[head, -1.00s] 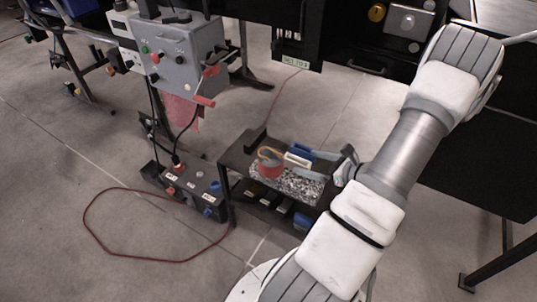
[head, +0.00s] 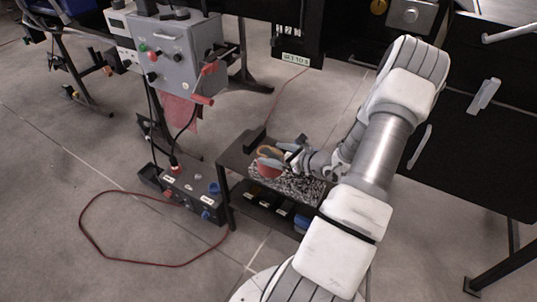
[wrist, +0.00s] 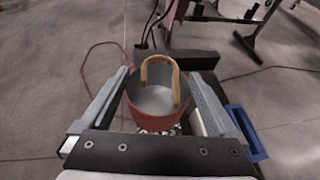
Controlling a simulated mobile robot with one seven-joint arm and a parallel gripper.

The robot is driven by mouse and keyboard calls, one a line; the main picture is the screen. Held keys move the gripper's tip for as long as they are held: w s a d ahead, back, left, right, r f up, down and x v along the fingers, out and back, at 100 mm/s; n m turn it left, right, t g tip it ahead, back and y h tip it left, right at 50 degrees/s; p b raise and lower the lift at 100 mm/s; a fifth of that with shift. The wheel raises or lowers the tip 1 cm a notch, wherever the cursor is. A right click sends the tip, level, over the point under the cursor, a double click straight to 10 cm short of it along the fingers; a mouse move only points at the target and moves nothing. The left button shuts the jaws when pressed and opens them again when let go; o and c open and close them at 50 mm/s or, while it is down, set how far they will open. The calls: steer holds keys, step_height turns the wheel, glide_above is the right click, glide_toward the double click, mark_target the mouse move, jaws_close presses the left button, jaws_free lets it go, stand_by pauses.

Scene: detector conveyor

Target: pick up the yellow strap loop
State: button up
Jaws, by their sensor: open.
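The yellow strap loop (wrist: 159,60) stands as an upright arch over a red round container (wrist: 150,122) with a pale grey inside. In the head view the loop (head: 268,150) shows partly, behind my fingers, above the red container (head: 268,170). My gripper (wrist: 160,76) is open, with one finger on each side of the container and loop. The loop is between the fingers, with a gap to each. In the head view my gripper (head: 277,157) is over the small table.
A blue-edged object (wrist: 246,132) lies close outside my right finger. A black switch box (head: 190,190) with a red cable stands on the floor left.

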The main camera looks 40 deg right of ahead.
steer(key=shift+w+f, duration=0.1)
steer(key=shift+w, duration=0.15)
jaws_close()
steer(key=shift+r+p, duration=0.3)
steer(key=shift+r, duration=0.3)
steer(key=s+d+r+p, duration=0.2)
steer(key=s+r+p, duration=0.2)
steer(key=s+r, duration=0.6)
steer(key=shift+s, duration=0.8)
